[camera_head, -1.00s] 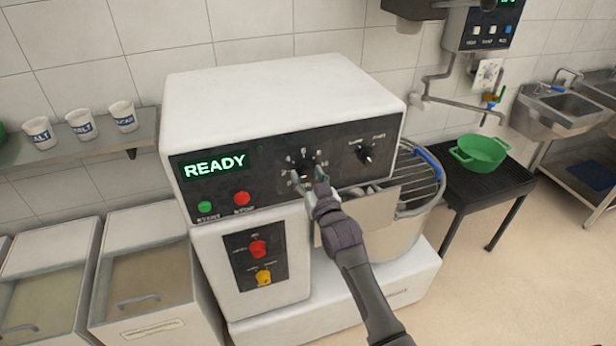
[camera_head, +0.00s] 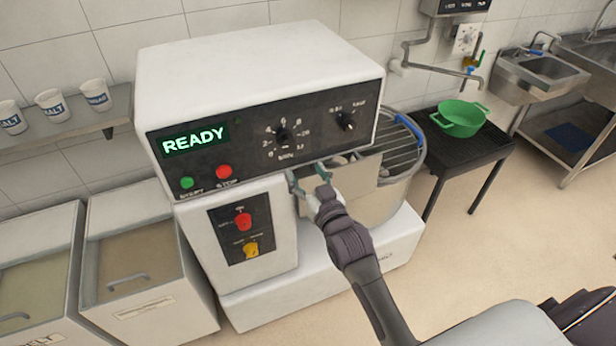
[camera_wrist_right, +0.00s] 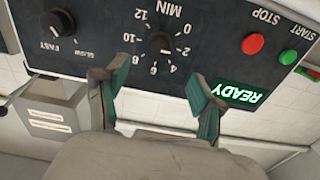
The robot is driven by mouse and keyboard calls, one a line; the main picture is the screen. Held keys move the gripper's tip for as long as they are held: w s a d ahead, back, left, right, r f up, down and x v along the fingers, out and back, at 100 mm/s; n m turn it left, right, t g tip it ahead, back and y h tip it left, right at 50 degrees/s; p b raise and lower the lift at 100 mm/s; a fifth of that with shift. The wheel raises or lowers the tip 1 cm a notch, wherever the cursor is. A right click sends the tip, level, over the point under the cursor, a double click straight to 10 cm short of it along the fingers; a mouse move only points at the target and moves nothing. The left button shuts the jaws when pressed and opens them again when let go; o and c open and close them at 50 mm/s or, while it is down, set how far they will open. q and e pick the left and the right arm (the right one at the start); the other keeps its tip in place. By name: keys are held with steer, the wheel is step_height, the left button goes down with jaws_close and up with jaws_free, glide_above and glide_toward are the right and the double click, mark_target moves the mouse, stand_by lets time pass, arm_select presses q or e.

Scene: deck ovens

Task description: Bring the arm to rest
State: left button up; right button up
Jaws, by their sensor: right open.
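My right gripper (camera_head: 309,180) is open and empty, just below the control panel's lower edge in the head view. Its open fingers (camera_wrist_right: 158,92) also show in the right wrist view. The mixer (camera_head: 250,70) is a white machine with a black panel and a green READY display (camera_head: 195,140). The timer knob (camera_head: 283,136) stands clear above the gripper, and it also shows in the wrist view (camera_wrist_right: 158,43). The speed knob (camera_head: 346,121) is to its right. My left gripper is not in view.
The mixer bowl (camera_head: 388,195) with a wire guard (camera_head: 397,150) is right of the gripper. A green basin (camera_head: 460,118) stands on a black table (camera_head: 478,150). Bins (camera_head: 150,320) stand at left, under a shelf (camera_head: 75,130) with labelled cups. Floor shows at right.

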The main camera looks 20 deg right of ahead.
steer(key=shift+s, duration=0.55)
steer(key=shift+f, duration=0.1)
steer(key=s+a+f+g+b, duration=0.1)
steer(key=s+f+g+b, duration=0.2)
steer(key=f, duration=1)
steer(key=s+f+n+g, duration=0.1)
steer(key=s+f+g, duration=0.35)
steer(key=f, duration=0.95)
steer(key=s+a+f+g+b, duration=0.15)
steer(key=s+f, duration=0.45)
steer(key=f, duration=0.7)
steer(key=s+d+f+g+b, duration=0.1)
steer(key=s+d+f+g, duration=0.1)
steer(key=s+f, duration=0.6)
steer(key=s+d+f+n+g+b, duration=0.1)
steer(key=s+d+f+g+b, duration=0.1)
steer(key=s+f, duration=0.6)
steer(key=s+d+f+g+b, duration=0.1)
steer(key=s+f+g, duration=0.3)
steer(key=s, duration=1.5)
step_height(320, 180, down, 4)
steer(key=shift+d+r+n+h+b, duration=0.1)
steer(key=shift+d+n+h+b, duration=0.2)
steer(key=shift+d+b, duration=0.15)
